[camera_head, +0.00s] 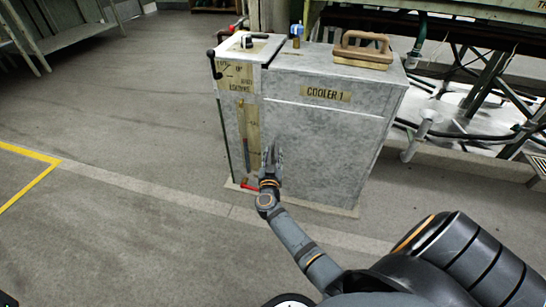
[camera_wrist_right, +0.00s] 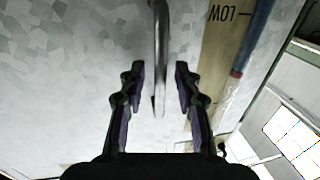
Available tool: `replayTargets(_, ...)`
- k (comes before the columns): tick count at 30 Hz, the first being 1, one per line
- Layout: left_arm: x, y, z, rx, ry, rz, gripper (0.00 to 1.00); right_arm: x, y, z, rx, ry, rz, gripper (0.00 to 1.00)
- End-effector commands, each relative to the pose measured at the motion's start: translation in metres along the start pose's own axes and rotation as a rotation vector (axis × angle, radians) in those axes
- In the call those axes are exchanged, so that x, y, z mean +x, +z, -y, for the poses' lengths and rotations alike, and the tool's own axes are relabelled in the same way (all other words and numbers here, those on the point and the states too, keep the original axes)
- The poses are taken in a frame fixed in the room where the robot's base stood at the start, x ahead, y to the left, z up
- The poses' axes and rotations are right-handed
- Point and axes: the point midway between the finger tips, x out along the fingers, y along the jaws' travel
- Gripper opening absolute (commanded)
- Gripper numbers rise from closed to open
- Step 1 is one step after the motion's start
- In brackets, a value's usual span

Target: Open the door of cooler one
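Cooler one (camera_head: 322,124) is a grey metal cabinet with a tan "COOLER 1" label (camera_head: 326,93); its front looks shut. A slim metal bar handle (camera_wrist_right: 161,40) stands out from the mottled grey front in the right wrist view. My right gripper (camera_head: 272,153) is low at the front's left side. In the right wrist view, its two fingers (camera_wrist_right: 159,70) are open, one on each side of the bar, with gaps visible on both sides. In the head view the gripper hides most of the handle. My left gripper is not in view.
A wooden brush-like block (camera_head: 363,48) lies on the cooler's top. A narrow section with a gauge strip (camera_head: 252,130) and a dark lever (camera_head: 212,64) adjoins its left side. Pipes (camera_head: 421,130) stand at right.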

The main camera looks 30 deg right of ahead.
Motion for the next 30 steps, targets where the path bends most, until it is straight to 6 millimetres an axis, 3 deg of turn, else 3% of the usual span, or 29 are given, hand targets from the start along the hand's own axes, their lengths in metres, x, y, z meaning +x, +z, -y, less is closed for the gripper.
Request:
replayTargets(2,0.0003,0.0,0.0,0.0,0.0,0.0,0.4,-0.0002,-0.0001,0.0,0.0,0.0,0.0,0.31)
replayTargets(9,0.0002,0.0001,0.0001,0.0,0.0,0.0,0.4,-0.0004,0.0,0.0,0.0,0.0,0.0,0.0)
replayTargets(30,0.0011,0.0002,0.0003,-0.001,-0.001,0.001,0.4,-0.0014,-0.0001,0.0009,-0.001,-0.006,0.0,0.0)
